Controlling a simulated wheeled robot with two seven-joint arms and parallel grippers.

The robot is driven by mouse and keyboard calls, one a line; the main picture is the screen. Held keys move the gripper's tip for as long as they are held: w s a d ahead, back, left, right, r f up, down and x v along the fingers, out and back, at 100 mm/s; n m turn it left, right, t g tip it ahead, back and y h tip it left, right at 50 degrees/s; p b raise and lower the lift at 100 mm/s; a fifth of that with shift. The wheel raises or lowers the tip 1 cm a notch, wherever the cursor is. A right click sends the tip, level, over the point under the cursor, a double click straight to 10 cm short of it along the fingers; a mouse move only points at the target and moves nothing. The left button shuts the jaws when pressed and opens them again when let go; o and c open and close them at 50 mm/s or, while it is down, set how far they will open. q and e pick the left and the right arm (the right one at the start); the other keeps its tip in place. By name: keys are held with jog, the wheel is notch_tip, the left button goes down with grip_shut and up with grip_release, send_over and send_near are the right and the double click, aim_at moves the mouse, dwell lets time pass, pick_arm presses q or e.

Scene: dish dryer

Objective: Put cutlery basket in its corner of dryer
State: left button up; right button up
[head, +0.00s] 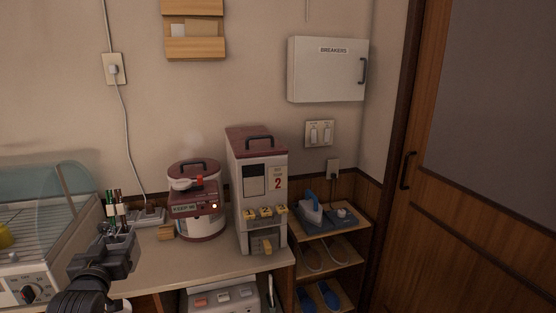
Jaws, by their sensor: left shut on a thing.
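The dish dryer (58,252) stands at the left edge, partly cut off by the frame, with a clear greenish curved cover and a dial on its front. My left gripper (118,236) is just right of the dryer and in front of the counter. It is shut on the cutlery basket (118,227), which is mostly hidden by the gripper. Several dark utensils with green and red ends stick up from it, roughly upright. The dryer's corners inside are hard to make out. My right gripper is out of view.
A rice cooker (206,222) and a tall rice dispenser (257,190) stand on the counter (160,262) to the right. A power strip (150,216) with a cord lies behind the gripper. A yellow thing (4,237) is inside the dryer.

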pick_arm(q)
jog(key=s+d+f+m+h, duration=0.1)
jog(key=s+d+f+h, duration=0.1)
jog(key=d, duration=0.7)
jog(key=s+d+f+m+h, duration=0.2)
jog(key=s+d+f, duration=0.3)
jog(key=d, duration=0.5)
jog(key=shift+s+d+t+h, duration=0.25)
jog(key=shift+s+h, duration=0.25)
jog(key=shift+s, duration=0.55)
jog(key=shift+f, duration=0.1)
jog(key=shift+a, duration=0.1)
